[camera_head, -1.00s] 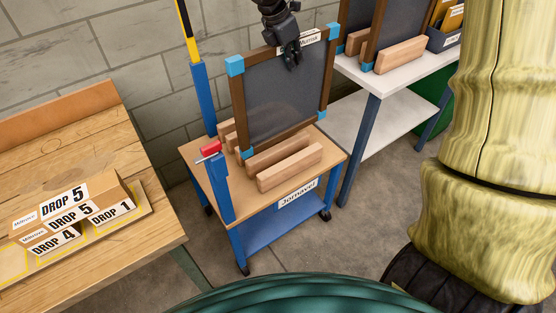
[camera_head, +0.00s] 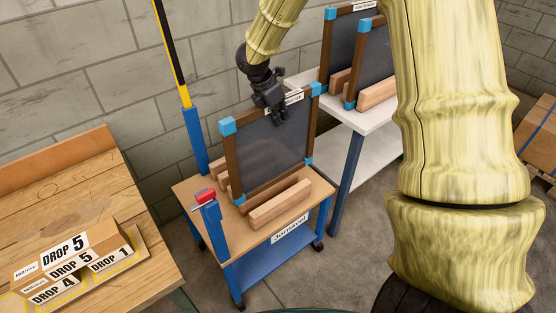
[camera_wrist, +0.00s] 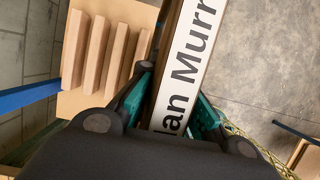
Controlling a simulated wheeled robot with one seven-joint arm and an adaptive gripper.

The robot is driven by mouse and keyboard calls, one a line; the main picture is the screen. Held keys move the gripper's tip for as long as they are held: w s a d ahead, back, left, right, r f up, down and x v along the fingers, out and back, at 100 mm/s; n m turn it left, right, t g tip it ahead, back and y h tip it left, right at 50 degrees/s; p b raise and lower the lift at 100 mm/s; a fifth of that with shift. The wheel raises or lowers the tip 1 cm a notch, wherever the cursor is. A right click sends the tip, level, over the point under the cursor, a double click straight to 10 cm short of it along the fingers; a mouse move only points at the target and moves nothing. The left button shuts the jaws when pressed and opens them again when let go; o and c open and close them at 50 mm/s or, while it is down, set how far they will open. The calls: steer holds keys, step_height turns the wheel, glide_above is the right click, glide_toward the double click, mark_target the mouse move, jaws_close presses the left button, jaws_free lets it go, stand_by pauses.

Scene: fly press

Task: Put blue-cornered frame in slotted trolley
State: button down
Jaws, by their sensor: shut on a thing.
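The blue-cornered frame (camera_head: 272,142) is upright, with brown rails, a dark panel and a white name label on its top rail. My gripper (camera_head: 277,112) is shut on that top rail near its middle. In the wrist view the labelled rail (camera_wrist: 187,60) lies between my green finger pads (camera_wrist: 172,112). The slotted trolley (camera_head: 292,231) has a wooden top, blue legs and several wooden bars. The frame's lower edge is over the top, behind the front bar (camera_head: 279,203). I cannot tell whether it rests in a slot. In the wrist view bars (camera_wrist: 97,52) show left of the frame.
A blue post with a red clamp (camera_head: 204,196) stands at the trolley's near left corner. A taller blue and yellow post (camera_head: 195,135) rises behind. A white table (camera_head: 365,122) at right holds similar frames (camera_head: 372,60). A wooden bench (camera_head: 75,210) with boxes stands at left.

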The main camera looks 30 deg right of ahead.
mark_target(279, 149)
step_height(279, 149, down, 14)
steer(key=shift+w+f+p, duration=0.1)
steer(key=shift+p, duration=1.15)
steer(key=c, duration=2)
jaws_free()
steer(key=shift+f, duration=0.15)
steer(key=o, duration=0.4)
steer(key=b+v, duration=0.2)
steer(key=v, duration=1)
